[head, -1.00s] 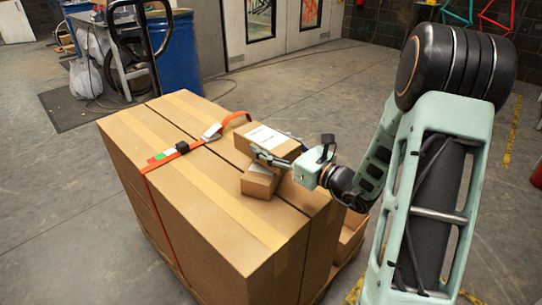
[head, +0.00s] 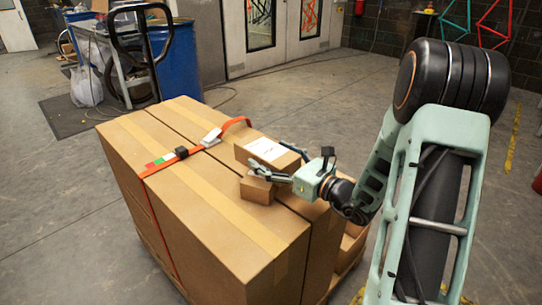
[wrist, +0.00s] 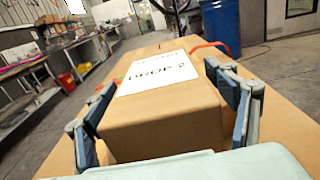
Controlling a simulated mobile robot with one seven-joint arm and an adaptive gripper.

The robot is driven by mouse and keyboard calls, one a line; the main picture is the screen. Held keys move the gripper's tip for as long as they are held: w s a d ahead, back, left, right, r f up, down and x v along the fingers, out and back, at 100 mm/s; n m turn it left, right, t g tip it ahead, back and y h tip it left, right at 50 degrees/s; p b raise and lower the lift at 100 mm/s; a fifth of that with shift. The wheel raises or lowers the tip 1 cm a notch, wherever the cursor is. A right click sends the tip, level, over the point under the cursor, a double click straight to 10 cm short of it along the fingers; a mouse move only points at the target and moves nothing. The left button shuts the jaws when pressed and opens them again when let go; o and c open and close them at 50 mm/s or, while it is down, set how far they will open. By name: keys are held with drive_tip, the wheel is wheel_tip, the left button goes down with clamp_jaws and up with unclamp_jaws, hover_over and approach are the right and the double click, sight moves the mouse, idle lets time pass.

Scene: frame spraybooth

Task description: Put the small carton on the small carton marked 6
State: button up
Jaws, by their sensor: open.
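A small carton (head: 258,190) sits on top of the large strapped boxes in the head view.
The large boxes (head: 200,205) carry an orange strap (head: 160,167) with a buckle. Their top is clear to the left of the cartons. A hand-truck handle (head: 140,40), a blue barrel (head: 176,70) and a workbench (wrist: 60,45) stand farther back.

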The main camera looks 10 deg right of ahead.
sight(291, 166)
drive_tip(key=shift+r, duration=0.2)
drive_tip(key=p+v, duration=0.1)
drive_tip(key=v, duration=1.1)
